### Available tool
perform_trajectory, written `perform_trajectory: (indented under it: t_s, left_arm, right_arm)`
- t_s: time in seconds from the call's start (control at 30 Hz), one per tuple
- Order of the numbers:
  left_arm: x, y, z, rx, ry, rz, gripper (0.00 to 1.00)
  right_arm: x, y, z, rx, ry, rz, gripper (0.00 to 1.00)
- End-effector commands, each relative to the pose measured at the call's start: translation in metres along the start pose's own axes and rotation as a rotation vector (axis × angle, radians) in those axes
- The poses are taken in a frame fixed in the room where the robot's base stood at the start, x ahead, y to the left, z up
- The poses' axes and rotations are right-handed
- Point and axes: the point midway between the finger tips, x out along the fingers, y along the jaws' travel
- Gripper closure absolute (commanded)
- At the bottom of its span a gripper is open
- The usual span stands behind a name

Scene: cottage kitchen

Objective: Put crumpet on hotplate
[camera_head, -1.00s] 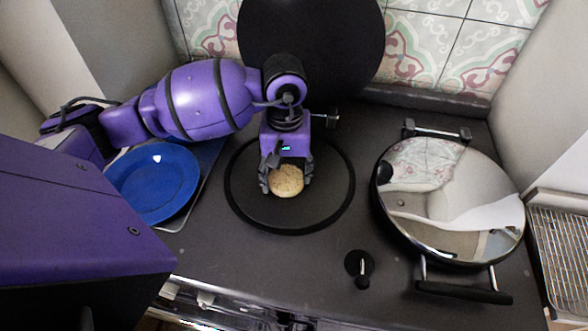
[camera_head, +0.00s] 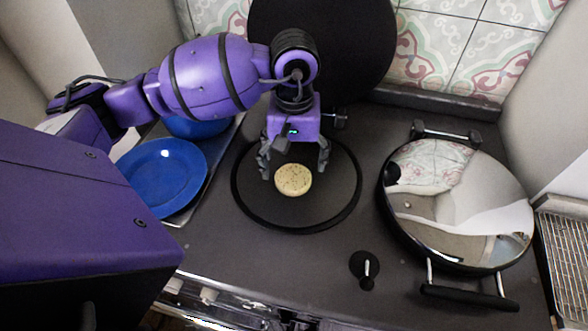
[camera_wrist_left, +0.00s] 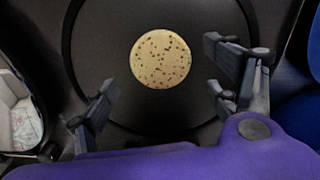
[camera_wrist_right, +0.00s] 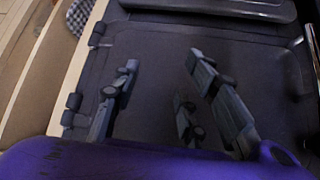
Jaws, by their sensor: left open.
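The crumpet (camera_head: 292,180) is a pale round disc with small brown specks. It lies flat on the round black hotplate (camera_head: 330,208), near its middle, and also shows on the plate in the left wrist view (camera_wrist_left: 160,59). My left gripper (camera_head: 295,168) is open above and just behind the crumpet, with its fingers apart and nothing between them. In the left wrist view the fingers (camera_wrist_left: 165,95) stand clear on either side of the crumpet. My right gripper (camera_wrist_right: 155,85) shows only in its own wrist view, open and empty over a dark panel.
A blue plate (camera_head: 160,178) sits on a tray to the left. The raised black lid (camera_head: 320,50) stands behind the hotplate. A second hotplate under a shiny closed lid (camera_head: 455,205) is at the right. A small black knob (camera_head: 364,266) stands on the front counter.

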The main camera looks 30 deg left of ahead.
Motion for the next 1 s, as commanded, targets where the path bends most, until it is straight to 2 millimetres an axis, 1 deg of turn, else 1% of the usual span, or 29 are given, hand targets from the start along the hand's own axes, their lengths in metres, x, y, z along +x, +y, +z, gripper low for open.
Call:
perform_trajectory:
  t_s: [0.03, 0.2, 0.3, 0.4, 0.6, 1.0]
  left_arm:
    - [-0.012, 0.001, -0.002, 0.002, 0.005, 0.002, 0.19]
    - [-0.049, 0.000, -0.002, 0.001, 0.004, 0.001, 0.19]
    - [-0.065, 0.001, -0.001, 0.001, 0.002, 0.001, 0.19]
    - [-0.077, 0.000, -0.001, 0.001, 0.001, 0.000, 0.19]
    - [-0.085, 0.000, 0.000, 0.001, -0.001, 0.000, 0.19]
    - [-0.085, 0.000, 0.000, 0.000, -0.001, 0.000, 0.19]
  right_arm:
    - [0.001, 0.000, 0.003, 0.000, -0.004, 0.000, 0.60]
    - [0.001, 0.000, 0.006, 0.000, -0.008, 0.001, 0.60]
    - [0.002, 0.000, 0.007, 0.002, -0.008, 0.003, 0.60]
    - [0.002, 0.001, 0.006, 0.005, -0.006, 0.006, 0.60]
    - [0.003, 0.001, 0.003, 0.012, 0.001, 0.009, 0.60]
    - [0.003, 0.001, 0.003, 0.008, 0.000, 0.008, 0.60]
